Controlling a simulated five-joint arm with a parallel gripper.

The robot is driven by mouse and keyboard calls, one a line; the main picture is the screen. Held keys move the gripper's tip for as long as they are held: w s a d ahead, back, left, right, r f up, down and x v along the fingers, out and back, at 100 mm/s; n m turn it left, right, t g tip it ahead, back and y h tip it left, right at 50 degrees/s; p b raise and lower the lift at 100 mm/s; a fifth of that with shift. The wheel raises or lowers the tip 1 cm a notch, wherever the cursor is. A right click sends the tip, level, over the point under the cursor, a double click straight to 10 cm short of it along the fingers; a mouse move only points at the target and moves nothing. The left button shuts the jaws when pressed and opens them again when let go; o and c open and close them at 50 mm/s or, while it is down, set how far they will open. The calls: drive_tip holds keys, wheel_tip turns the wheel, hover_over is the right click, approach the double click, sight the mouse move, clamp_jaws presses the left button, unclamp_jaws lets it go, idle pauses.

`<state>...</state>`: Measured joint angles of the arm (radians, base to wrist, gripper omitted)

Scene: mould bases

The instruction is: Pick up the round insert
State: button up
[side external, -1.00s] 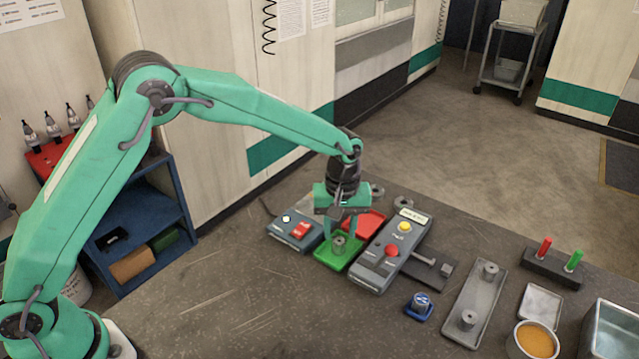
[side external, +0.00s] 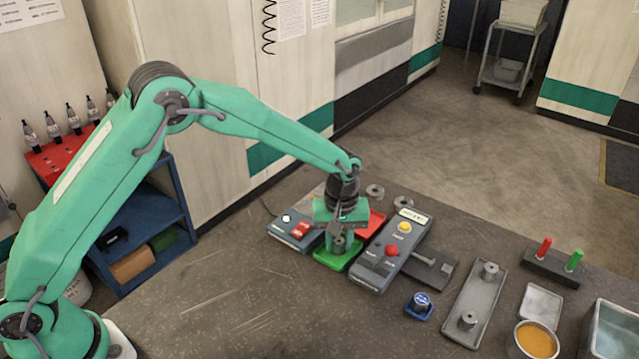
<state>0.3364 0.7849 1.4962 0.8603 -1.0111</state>
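The round insert (side external: 339,245) is a small grey cylinder standing in the green tray (side external: 331,262). My gripper (side external: 338,238) points down over that tray, low and right at the insert. Its fingers reach down beside the insert's upper part. Whether they touch it or have a gap is too small to tell. The insert appears to stand on the tray, with part of it hidden by the fingers.
A red tray (side external: 377,222) lies just behind. Further right are a blue holder (side external: 419,307) and a grey plate (side external: 476,297) with two cylinders. The front left tabletop is clear.

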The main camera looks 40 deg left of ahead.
sight(340, 241)
clamp_jaws()
drive_tip(key=shift+r, duration=0.15)
drive_tip(key=shift+r, duration=0.9)
wheel_tip(340, 241, up, 2)
drive_tip(key=shift+d+r, duration=0.1)
drive_tip(key=shift+r, duration=0.15)
drive_tip(key=s+d+r, duration=0.6)
drive_tip(key=s+d, duration=0.1)
drive_tip(key=s, duration=0.2)
drive_tip(key=shift+d+r, duration=0.15)
drive_tip(key=shift+r, duration=0.1)
